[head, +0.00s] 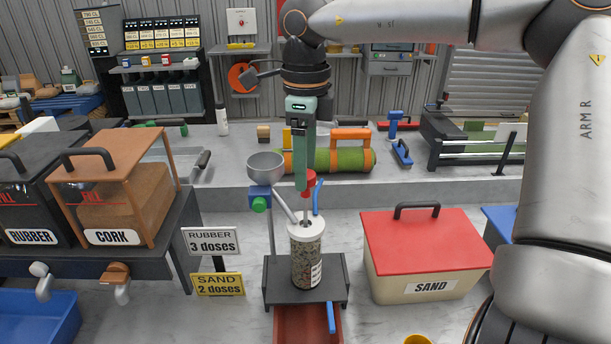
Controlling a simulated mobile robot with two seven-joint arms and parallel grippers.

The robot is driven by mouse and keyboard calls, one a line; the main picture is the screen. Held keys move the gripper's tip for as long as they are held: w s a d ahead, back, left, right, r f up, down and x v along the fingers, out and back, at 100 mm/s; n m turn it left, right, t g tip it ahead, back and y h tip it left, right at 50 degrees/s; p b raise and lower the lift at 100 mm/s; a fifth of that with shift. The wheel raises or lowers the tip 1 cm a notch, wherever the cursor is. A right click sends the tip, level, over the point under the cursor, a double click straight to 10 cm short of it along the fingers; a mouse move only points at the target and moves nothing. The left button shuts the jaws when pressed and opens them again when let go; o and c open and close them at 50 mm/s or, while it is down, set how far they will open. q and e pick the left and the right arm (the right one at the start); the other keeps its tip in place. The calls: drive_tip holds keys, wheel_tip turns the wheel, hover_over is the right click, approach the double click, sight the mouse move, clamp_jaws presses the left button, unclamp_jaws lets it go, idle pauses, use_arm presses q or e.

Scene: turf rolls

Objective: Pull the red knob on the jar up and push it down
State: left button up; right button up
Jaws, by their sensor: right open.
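The jar (306,258) is a clear cylinder with a white lid, filled with speckled granules, standing upright on a dark stand. The red knob (308,183) sits above the lid on a short stem. My right gripper (303,184) points straight down at the knob, its green fingers in front of and beside it. It is open; the fingers partly hide the knob, and I cannot tell whether they touch it. My left gripper is not in view.
A grey funnel (265,166) with a blue-and-green valve stands left of the jar. A blue lever (318,197) rises close right of the knob. The red-lidded sand box (427,240) is at right, the cork bin (120,190) at left. A green roll (345,160) lies behind.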

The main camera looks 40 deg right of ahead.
drive_tip(key=shift+f, duration=1.45)
drive_tip(key=shift+c, duration=0.2)
clamp_jaws()
